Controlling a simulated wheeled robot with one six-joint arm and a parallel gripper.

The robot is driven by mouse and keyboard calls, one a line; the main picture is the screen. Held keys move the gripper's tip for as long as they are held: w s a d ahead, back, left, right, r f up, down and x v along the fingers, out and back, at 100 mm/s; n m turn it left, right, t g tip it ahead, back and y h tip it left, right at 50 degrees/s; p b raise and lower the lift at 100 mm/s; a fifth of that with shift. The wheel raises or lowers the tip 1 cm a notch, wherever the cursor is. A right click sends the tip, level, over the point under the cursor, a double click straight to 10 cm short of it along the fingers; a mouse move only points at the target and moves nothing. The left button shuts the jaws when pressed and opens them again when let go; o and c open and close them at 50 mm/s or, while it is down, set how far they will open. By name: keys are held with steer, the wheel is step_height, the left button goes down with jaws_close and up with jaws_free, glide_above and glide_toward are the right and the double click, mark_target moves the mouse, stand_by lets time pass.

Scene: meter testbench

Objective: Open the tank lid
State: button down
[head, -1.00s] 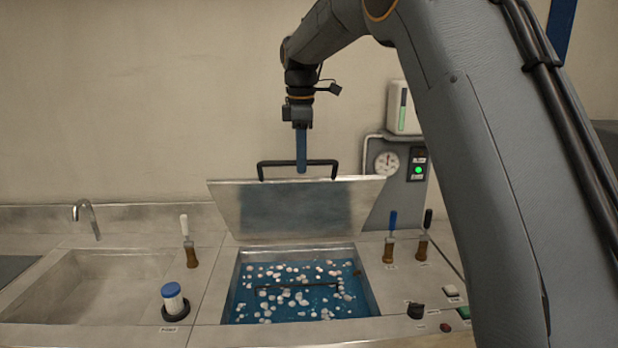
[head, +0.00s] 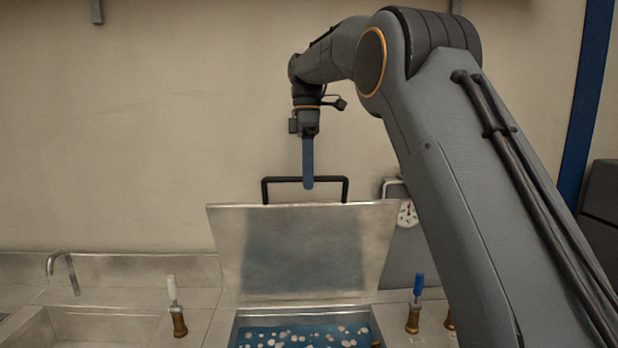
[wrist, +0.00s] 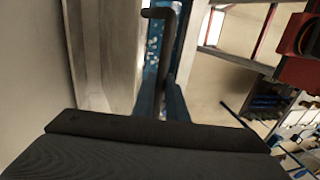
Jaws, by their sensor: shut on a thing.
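The tank lid (head: 300,250) is a flat metal plate, raised steeply behind the tank opening. A black bar handle (head: 275,181) runs along its upper edge. My gripper (head: 308,184) comes down from above, and its blue fingers are shut on the middle of the handle. In the wrist view the handle (wrist: 160,50) runs down between the blue fingers (wrist: 160,105). The tank (head: 305,335) below is open and holds blue liquid with several pale floating pieces. Its front is cut off by the picture's lower edge.
A sink with a tap (head: 62,268) lies to the left. A white-handled lever (head: 175,305) stands left of the tank and a blue-handled lever (head: 416,303) right of it. A round gauge (head: 407,213) is partly behind my arm.

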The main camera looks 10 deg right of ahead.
steer(key=shift+a+f, duration=0.2)
steer(key=c, duration=1.8)
jaws_free()
steer(key=shift+w+a, duration=0.1)
steer(key=shift+w, duration=0.05)
steer(key=shift+o, duration=0.2)
steer(key=shift+d+r, duration=0.1)
steer(key=shift+d, duration=0.1)
step_height(320, 180, up, 8)
steer(key=w, duration=0.1)
steer(key=shift+w, duration=0.2)
steer(key=shift+d+f, duration=0.1)
steer(key=shift+f, duration=0.1)
